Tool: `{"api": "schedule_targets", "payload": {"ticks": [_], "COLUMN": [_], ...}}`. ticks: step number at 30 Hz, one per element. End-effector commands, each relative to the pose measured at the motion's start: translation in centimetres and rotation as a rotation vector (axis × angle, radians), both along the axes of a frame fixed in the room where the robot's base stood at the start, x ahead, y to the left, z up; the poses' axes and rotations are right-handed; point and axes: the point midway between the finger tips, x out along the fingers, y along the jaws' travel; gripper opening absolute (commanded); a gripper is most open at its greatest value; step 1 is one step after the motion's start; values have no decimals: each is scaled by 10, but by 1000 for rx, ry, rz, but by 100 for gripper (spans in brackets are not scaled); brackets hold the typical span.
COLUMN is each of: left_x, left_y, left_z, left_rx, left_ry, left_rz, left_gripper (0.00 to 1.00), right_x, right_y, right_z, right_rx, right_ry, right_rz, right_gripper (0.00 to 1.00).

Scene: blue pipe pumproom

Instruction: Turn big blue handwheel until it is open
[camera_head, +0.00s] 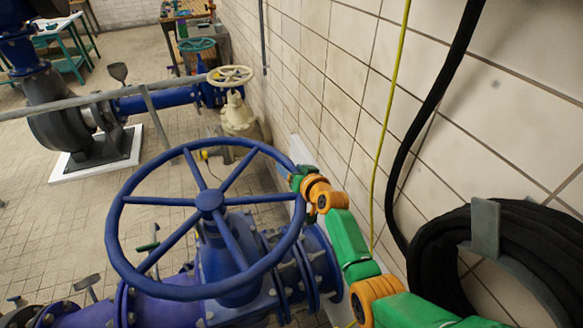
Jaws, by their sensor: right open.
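The big blue handwheel (209,201) fills the middle of the head view, with several spokes meeting at a round hub. It sits on top of a blue valve on a thick blue pipe (160,309). My right arm, green and orange, reaches in from the lower right. My right gripper (290,173) is open at the right side of the wheel's rim. It is small in view and partly overlaps the rim, so I cannot tell whether its fingers straddle or touch it. My left gripper is not in view.
A white tiled wall runs along the right, with a yellow cable, a black hose and a coiled black hose (510,250) on a bracket. A smaller cream handwheel (230,76) and a teal handwheel (197,45) stand behind. A grey pump (62,115) is at the left. Tiled floor is open left of the wheel.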

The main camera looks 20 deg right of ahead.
Motion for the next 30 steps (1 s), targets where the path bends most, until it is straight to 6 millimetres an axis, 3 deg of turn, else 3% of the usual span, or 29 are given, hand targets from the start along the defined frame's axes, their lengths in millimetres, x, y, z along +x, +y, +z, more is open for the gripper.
{"api": "schedule_targets", "payload": {"ticks": [9,15,17,30], "left_x": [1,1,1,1], "left_y": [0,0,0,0], "left_z": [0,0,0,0], "left_rx": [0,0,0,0], "left_ry": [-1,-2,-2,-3], "left_rz": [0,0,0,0], "left_gripper": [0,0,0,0], "right_x": [2,1,1,1], "right_y": [0,0,0,0], "right_z": [0,-1,-1,-1], "right_rx": [0,0,0,1], "right_ry": [-1,-1,-1,0], "right_rz": [-1,-1,-1,-1], "right_gripper": [67,13,0,0]}}
